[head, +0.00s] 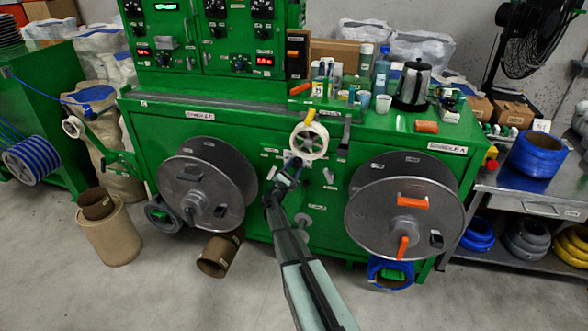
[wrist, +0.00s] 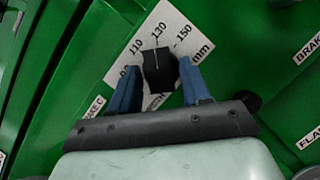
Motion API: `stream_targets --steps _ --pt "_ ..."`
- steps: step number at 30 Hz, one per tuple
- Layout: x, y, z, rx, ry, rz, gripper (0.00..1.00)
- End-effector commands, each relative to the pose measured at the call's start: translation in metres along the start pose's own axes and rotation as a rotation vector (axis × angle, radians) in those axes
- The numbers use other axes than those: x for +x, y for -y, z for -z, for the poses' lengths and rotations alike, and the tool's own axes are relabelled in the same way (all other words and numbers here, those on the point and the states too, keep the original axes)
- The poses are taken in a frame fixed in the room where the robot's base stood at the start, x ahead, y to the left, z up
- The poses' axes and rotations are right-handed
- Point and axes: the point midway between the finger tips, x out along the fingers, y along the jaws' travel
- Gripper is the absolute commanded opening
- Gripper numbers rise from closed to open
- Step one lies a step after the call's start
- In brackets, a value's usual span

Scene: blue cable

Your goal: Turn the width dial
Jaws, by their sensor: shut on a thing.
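The width dial (wrist: 158,72) is a small black knob with a light pointer line. It sits on a white scale plate (wrist: 172,24) marked 110, 130 and 150 mm, on the green machine front. The pointer line is near the 130 mark. My gripper (wrist: 158,86) has its two blue fingers on either side of the knob and is shut on it. In the head view my gripper (head: 292,168) is at the machine's front panel, below a white reel (head: 309,140). The arm hides the dial there.
Large grey spools stand on the machine front, one left (head: 178,190) and one right (head: 380,215) of my arm. A kettle (head: 412,84), bottles and cups stand on the ledge above. A brown cardboard tube (head: 217,258) lies on the floor at the left.

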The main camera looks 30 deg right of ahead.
Motion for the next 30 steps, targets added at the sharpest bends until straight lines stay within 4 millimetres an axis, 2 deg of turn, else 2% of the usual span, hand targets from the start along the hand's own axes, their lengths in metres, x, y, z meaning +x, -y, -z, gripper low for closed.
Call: stream_targets --steps 3,4,6,17,23,30 --pt "0.002 0.000 0.000 0.001 0.002 0.000 0.17" --pt "0.002 0.000 -0.001 0.001 0.002 0.000 0.49" --pt "0.002 0.000 -0.001 0.001 0.002 0.000 0.55" --pt "-0.006 0.000 0.000 0.001 0.000 0.000 0.55" --pt "-0.035 0.000 -0.002 0.001 -0.001 -0.001 0.55" --pt "-0.083 0.000 -0.001 0.001 -0.002 0.000 0.55"
